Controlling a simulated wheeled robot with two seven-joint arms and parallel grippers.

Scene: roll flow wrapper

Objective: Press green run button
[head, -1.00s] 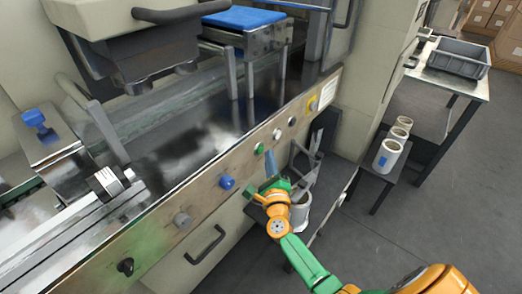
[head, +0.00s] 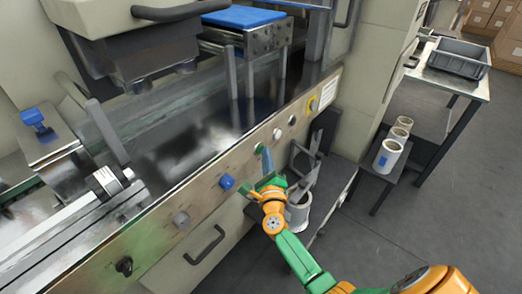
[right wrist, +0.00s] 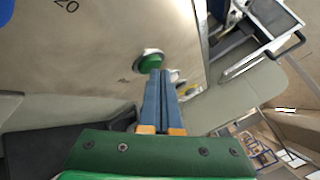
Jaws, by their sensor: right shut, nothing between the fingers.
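The green button (right wrist: 151,61) sits in a pale ring on the machine's metal front panel. In the head view the green button (head: 259,148) is small and close beside my fingertips. My right gripper (head: 266,153) is at the panel with its blue fingers together and nothing between them. In the right wrist view the right gripper's fingertips (right wrist: 161,72) overlap the lower right edge of the button. I cannot tell whether they touch it. My left gripper is not in view.
A drawer handle (head: 205,245) sticks out below. White rolls (head: 388,156) stand on a small stand at right.

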